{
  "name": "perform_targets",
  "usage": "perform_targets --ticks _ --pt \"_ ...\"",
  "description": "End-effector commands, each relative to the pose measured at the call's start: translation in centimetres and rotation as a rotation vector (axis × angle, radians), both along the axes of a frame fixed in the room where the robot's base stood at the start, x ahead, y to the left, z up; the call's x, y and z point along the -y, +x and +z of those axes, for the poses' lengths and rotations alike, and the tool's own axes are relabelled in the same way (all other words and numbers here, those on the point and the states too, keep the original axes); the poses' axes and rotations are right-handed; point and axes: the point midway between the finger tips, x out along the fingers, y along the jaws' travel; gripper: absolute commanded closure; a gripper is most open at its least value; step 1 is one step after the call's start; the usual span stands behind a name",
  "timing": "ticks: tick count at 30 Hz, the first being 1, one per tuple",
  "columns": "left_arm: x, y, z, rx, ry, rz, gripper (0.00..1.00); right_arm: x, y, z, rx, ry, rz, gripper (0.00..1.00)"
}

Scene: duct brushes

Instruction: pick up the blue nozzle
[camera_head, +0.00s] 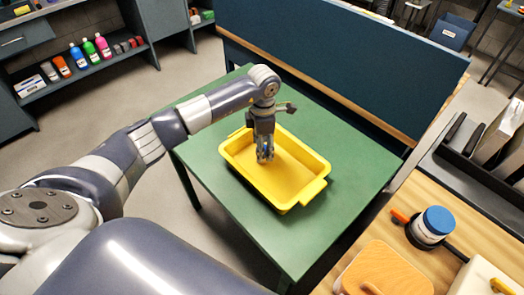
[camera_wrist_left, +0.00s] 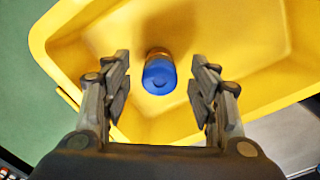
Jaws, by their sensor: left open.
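The blue nozzle (camera_wrist_left: 159,75) lies inside the yellow tray (camera_wrist_left: 250,117), with a brownish part at its far end, in the left wrist view. My left gripper (camera_wrist_left: 160,85) is open, with the nozzle showing between its two fingers and nothing held. I cannot tell how far above the nozzle the fingertips are. In the head view my left gripper (camera_head: 265,155) points down over the yellow tray (camera_head: 238,160), and the nozzle is hidden there. My right gripper is not in view.
The tray stands on a green table (camera_head: 215,105). A dark blue partition (camera_head: 340,60) stands along the table's far side. A wooden worktop (camera_head: 400,240) at the lower right holds a blue-lidded jar (camera_head: 430,227) and a wooden board (camera_head: 384,270). Green tabletop is clear around the tray.

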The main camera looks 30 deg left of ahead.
Motion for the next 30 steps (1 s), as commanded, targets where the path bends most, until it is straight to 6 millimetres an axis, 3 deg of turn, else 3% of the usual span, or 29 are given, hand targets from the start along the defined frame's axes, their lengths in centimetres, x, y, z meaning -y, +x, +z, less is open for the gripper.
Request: perform_targets --ticks 4,11,14,18,30 --pt "0.0 0.0 -1.5 0.0 -0.001 0.001 0.46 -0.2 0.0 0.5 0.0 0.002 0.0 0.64" --pt "0.0 0.0 -1.9 0.002 -0.001 0.0 0.46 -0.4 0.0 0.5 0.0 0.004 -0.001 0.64" --pt "0.0 0.0 -1.8 0.001 -0.002 0.0 0.62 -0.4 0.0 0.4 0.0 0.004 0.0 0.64" --pt "0.0 0.0 -1.8 0.002 -0.001 0.0 0.93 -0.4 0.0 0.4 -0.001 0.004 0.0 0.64" --pt "0.0 0.2 -1.0 0.006 -0.002 0.001 0.95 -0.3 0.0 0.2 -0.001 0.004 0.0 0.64"
